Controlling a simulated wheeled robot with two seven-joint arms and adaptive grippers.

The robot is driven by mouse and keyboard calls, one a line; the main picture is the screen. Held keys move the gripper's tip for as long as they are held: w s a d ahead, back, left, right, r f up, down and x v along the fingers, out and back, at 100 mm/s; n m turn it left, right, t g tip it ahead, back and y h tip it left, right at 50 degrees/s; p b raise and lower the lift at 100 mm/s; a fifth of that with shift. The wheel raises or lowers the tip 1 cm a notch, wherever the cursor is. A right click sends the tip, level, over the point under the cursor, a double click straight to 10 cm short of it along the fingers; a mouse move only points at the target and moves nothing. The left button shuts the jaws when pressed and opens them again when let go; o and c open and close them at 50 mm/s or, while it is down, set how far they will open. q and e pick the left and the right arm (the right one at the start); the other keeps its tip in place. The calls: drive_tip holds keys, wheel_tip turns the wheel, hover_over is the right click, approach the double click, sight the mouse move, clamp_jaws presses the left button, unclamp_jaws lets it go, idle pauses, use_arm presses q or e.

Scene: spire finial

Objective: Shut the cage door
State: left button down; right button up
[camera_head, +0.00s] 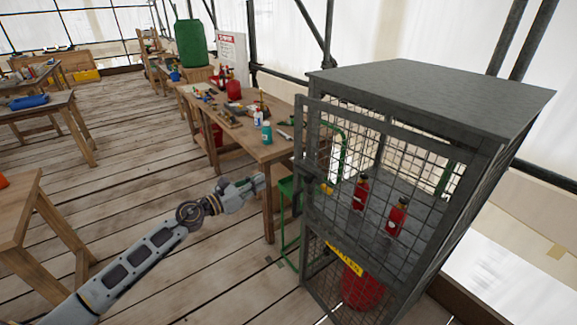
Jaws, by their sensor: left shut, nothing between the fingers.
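The cage (430,88) is a grey metal cabinet with wire mesh sides, standing at the right. Its mesh door (308,130) faces me and appears slightly ajar: its left edge and top bar sit a little out from the cage frame, though the exact gap is hard to tell. Two red bottles, one (361,192) left of the other (397,216), show through the mesh on a shelf. My left gripper (260,183) is shut and empty, left of the door and apart from it in the picture. My right gripper is out of view.
A wooden workbench (275,152) with several tools and bottles stands behind my left gripper. A green stand (288,215) is close to the cage's left side. A red container (362,285) sits low in the cage. Plank floor is clear at centre left.

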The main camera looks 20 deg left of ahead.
use_arm(q)
drive_tip(key=shift+w+a+r+m, duration=0.1)
drive_tip(key=shift+a+m, duration=0.05)
drive_tip(key=shift+m, duration=0.45)
drive_tip(key=shift+w, duration=0.1)
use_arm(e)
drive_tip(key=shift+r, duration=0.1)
use_arm(q)
drive_tip(key=p, duration=0.2)
approach(295, 162)
drive_tip(key=shift+p+x, duration=0.4)
drive_tip(key=shift+x, duration=3.05)
drive_tip(key=shift+w+r, duration=0.1)
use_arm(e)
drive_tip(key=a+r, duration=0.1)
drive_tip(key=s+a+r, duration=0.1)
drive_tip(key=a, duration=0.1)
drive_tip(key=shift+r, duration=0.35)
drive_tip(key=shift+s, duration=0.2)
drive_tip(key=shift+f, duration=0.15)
